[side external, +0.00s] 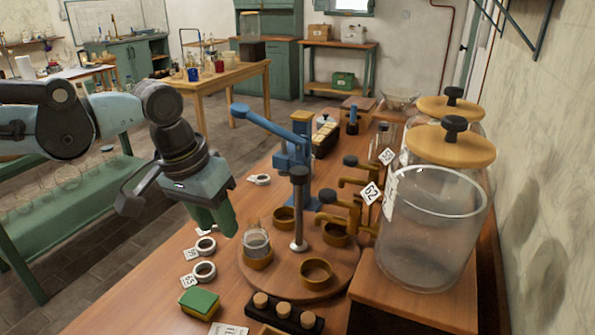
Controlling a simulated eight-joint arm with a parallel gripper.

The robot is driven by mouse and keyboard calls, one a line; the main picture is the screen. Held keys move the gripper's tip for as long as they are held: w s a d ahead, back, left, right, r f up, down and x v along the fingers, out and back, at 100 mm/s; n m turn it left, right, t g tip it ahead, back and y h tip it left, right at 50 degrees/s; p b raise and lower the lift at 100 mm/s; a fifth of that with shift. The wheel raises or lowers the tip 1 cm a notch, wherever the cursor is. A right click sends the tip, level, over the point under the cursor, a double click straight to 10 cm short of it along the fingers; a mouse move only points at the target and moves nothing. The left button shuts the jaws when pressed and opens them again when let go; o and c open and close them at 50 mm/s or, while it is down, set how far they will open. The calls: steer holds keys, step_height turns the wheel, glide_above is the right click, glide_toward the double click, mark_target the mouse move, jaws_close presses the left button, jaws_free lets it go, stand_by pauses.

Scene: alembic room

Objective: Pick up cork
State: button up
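Three small tan corks (284,309) stand in a row in a dark holder (272,316) at the table's front edge. No cork is seen at the fingers.
A round wooden stand (285,270) with a metal post, brown cups and a glass (256,243) is behind the corks. A large glass jar (430,225) stands right. A green-yellow sponge (199,302) and white rings (204,271) lie left.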

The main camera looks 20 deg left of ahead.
mark_target(283, 307)
steer(key=d+f+g+y, duration=0.1)
steer(key=d+f+g, duration=0.2)
steer(key=d, duration=0.8)
steer(key=shift+w+f, duration=0.2)
steer(key=shift+f, duration=2.7)
steer(key=shift+w+f, duration=0.15)
steer(key=shift+f, duration=2.75)
jaws_close()
